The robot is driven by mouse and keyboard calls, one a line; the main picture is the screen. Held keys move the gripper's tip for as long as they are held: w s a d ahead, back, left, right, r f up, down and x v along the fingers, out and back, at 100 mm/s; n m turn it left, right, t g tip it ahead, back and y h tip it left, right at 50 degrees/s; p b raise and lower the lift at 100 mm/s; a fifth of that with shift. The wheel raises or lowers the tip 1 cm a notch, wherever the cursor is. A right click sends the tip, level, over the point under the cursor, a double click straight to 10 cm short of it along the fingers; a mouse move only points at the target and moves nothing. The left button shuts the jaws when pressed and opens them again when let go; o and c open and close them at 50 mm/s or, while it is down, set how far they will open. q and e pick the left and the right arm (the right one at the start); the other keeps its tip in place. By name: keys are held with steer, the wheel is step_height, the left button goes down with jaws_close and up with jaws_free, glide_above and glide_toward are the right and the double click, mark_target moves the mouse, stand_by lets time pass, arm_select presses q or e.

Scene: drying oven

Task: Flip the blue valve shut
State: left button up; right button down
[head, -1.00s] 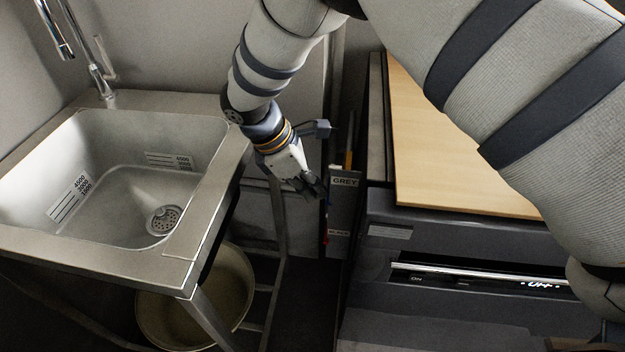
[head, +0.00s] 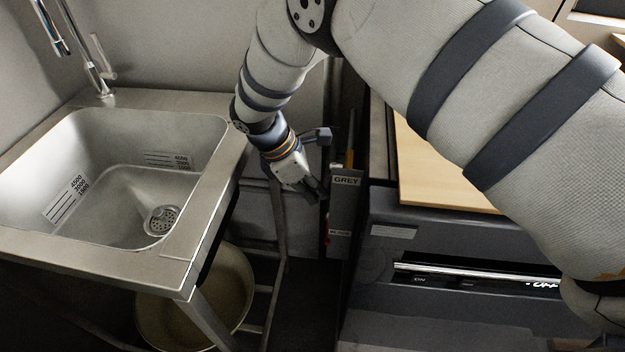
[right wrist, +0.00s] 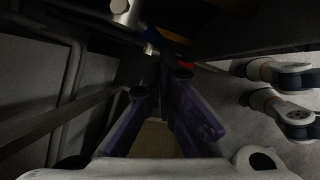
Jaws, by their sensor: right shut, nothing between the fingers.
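My right gripper (head: 314,188) is shut and empty. It points down and right into the narrow gap between the sink stand and the dark oven, close to the GREY label (head: 345,181). In the right wrist view its dark purple fingers (right wrist: 160,86) are drawn together. A small blue piece (right wrist: 150,48), likely the blue valve's handle, shows just beyond the fingertips, below a silver fitting. Shadow hides its exact position and whether the fingers touch it. A red piece (right wrist: 180,65) lies to its right. A small red part (head: 327,240) also shows below the gripper in the head view.
The steel sink (head: 180,268) stands left of the gap, with a bucket (head: 249,290) below it. The dark oven (head: 400,262) stands right, with a wooden board (head: 440,185) on top. The gap is tight, with metal stand legs (head: 277,260) close by.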

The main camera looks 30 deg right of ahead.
steer(key=shift+w+d+f, duration=0.1)
steer(key=shift+w+d, duration=0.05)
stand_by(0.4)
steer(key=shift+r, duration=0.8)
steer(key=v, duration=1.2)
steer(key=shift+f+p, duration=0.1)
steer(key=shift+p, duration=0.2)
